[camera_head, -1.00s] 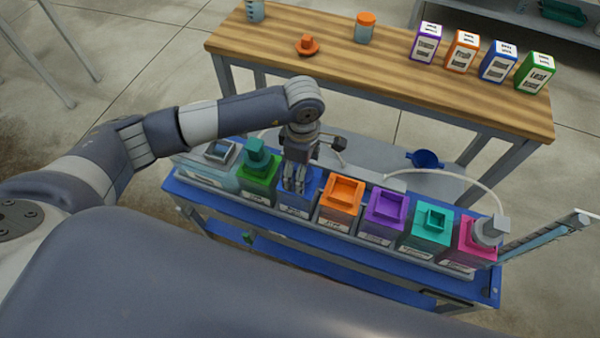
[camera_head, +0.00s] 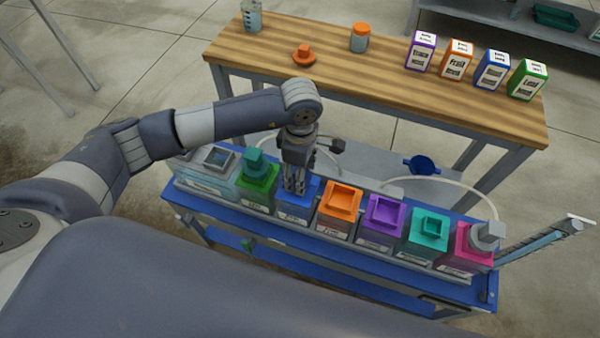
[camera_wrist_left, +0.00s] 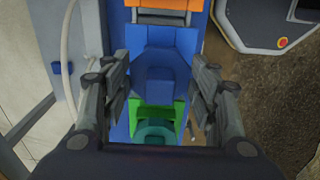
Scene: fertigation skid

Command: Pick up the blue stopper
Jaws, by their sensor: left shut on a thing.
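The blue stopper (camera_wrist_left: 158,84) shows in the left wrist view as a blue block between the fingers of my left gripper (camera_wrist_left: 162,88). In the head view my left gripper (camera_head: 295,190) points straight down over the blue tank (camera_head: 293,210), third from the left in the row. The gripper is shut on the stopper, and its fingers hide most of it in the head view. I cannot tell whether the stopper is clear of the tank's opening. My right gripper is not in view.
A green tank (camera_head: 257,185) with a teal stopper stands left of the blue one. An orange tank (camera_head: 340,205) stands close on its right, then purple, teal and pink tanks. A wooden bench (camera_head: 370,75) behind carries an orange stopper (camera_head: 303,54), jars and several labelled boxes.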

